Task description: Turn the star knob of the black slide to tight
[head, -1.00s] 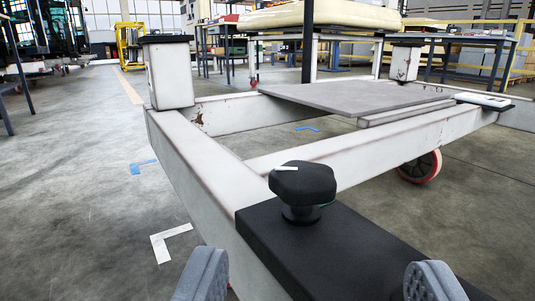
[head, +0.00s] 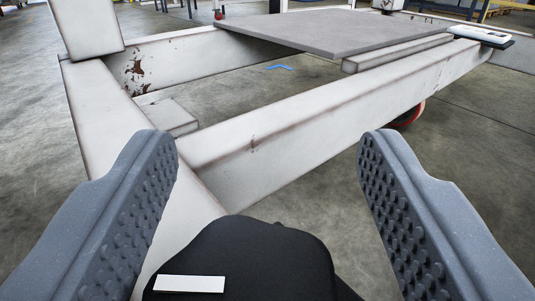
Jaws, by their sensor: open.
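The black star knob (head: 245,255) is at the bottom middle of the head view, close to the camera, with a white mark (head: 190,284) on its top toward the left. Its lower part is cut off by the frame edge. The black slide under it is almost wholly hidden; a dark bit shows at the knob's lower right. My gripper (head: 268,165) is open, with one grey ribbed finger on each side of the picture. The knob lies low between the two fingers, and I see no contact between them and it.
The pale trolley frame has a long beam (head: 320,115) running from the middle to the upper right and a post (head: 87,25) at the upper left. A grey board (head: 330,30) lies across it at the back. The concrete floor (head: 310,185) shows through the frame.

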